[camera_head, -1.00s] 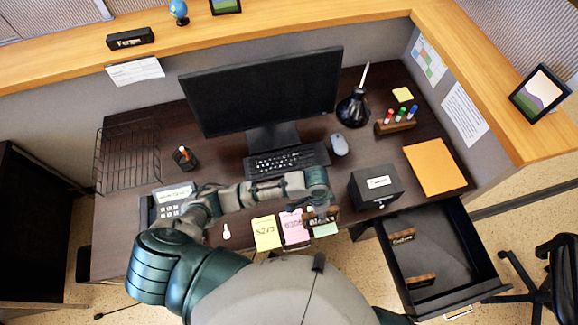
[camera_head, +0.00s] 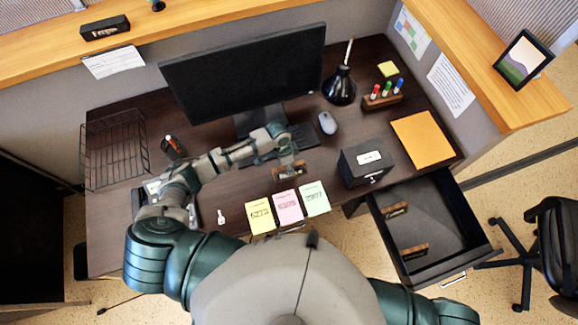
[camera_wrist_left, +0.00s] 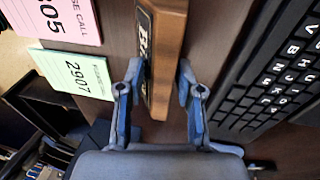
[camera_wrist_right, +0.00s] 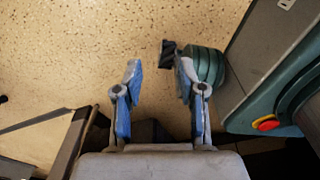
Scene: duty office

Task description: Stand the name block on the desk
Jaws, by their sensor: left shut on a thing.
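The name block (camera_head: 290,171) is a wooden bar with a dark name plate. It is over the desk (camera_head: 226,196), in front of the keyboard and behind the paper notes. My left gripper (camera_head: 287,161) is shut on it from above. In the left wrist view the name block (camera_wrist_left: 163,60) lies between the two fingertips (camera_wrist_left: 158,78), its plate facing the notes. I cannot tell whether its underside touches the desk. My right gripper (camera_wrist_right: 158,78) is open and empty above the floor.
Yellow (camera_head: 260,216), pink (camera_head: 288,207) and green (camera_head: 314,198) notes lie along the front edge. A black box (camera_head: 366,163) stands right of the block. The open drawer (camera_head: 455,225) holds two more name blocks (camera_head: 395,211). The monitor (camera_head: 245,70) stands behind the keyboard (camera_head: 327,146).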

